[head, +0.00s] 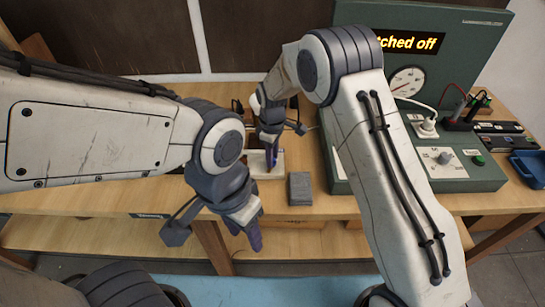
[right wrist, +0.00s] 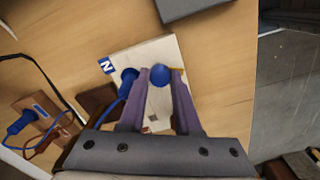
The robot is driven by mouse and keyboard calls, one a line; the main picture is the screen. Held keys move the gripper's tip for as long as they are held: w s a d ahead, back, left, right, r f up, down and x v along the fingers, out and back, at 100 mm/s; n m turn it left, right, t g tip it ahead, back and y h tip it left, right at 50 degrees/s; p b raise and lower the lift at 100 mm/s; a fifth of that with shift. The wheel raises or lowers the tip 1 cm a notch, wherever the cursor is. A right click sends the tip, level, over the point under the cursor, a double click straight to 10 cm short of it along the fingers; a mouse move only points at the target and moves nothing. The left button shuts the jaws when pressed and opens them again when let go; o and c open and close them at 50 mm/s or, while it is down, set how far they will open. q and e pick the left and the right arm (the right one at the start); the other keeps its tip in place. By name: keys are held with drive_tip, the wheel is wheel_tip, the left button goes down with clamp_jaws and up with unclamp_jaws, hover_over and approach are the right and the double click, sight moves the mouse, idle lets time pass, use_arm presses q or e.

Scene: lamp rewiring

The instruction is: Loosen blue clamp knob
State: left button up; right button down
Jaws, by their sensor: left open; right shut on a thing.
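The blue clamp knob (right wrist: 160,75) stands on a cream terminal block (right wrist: 154,52) in the right wrist view. My right gripper (right wrist: 159,76) is shut on the knob, with one purple finger on each side. A blue plug (right wrist: 128,78) with a blue cable sits just left of the fingers on the same block, near a blue "N" label (right wrist: 106,65). In the head view my right gripper (head: 272,158) points down at the block (head: 257,160), and the knob is mostly hidden. My left gripper (head: 246,236) is open and empty in front of the bench edge.
A grey block (head: 300,188) lies right of the terminal block. A green test panel (head: 475,80) with a dial and display reading "tched off" stands at the right. A wooden piece (right wrist: 38,118) with blue and red leads lies at the left in the right wrist view.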

drive_tip(key=n, duration=0.4)
drive_tip(key=shift+w+r+n, duration=0.1)
drive_tip(key=shift+r+n, duration=0.05)
drive_tip(key=shift+n, duration=0.25)
idle(0.4)
drive_tip(key=c, duration=0.9)
unclamp_jaws()
wheel_tip(320, 180, up, 10)
drive_tip(key=b, duration=0.2)
drive_tip(key=shift+r, duration=0.2)
